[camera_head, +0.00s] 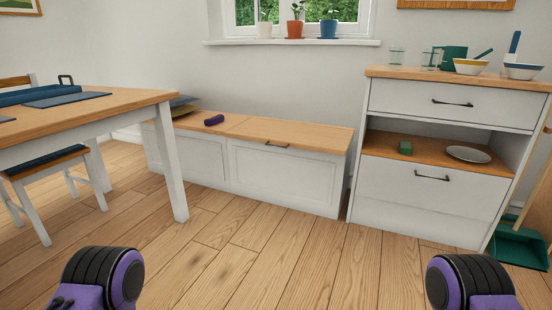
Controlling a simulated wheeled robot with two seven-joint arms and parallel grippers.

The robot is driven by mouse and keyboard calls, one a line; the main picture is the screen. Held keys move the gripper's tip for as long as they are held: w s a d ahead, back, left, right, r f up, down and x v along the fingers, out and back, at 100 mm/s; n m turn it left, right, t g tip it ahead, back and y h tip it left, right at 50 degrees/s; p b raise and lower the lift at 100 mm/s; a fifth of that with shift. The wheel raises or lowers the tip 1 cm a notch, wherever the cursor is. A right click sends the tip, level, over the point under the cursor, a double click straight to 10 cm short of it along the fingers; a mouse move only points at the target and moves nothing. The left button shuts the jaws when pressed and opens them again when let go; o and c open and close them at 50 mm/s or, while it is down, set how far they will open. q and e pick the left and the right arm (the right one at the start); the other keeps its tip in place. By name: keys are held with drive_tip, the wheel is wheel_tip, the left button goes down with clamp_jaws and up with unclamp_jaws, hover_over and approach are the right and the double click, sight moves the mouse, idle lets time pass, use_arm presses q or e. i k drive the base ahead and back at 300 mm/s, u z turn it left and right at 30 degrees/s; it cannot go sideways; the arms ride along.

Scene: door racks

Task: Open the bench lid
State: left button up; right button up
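A white storage bench with a flat wooden lid (310,132) stands against the wall under the window. The lid is closed, and a seam splits the top into a left and a right part. A dark handle (277,145) sits at the front edge of the right part. A purple rolled item (214,120) lies on the left part. Parts of both my arms show at the bottom corners, far in front of the bench. My grippers are not visible.
A wooden table (85,115) and a chair (45,165) stand at the left. A white cabinet (430,200) with a drawer, bowls and cups stands right of the bench. A green dustpan (518,245) is at the far right. The wooden floor before the bench is clear.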

sight(316, 139)
drive_tip(key=z, duration=0.75)
drive_tip(key=i, duration=1.2)
drive_tip(key=u, duration=0.15)
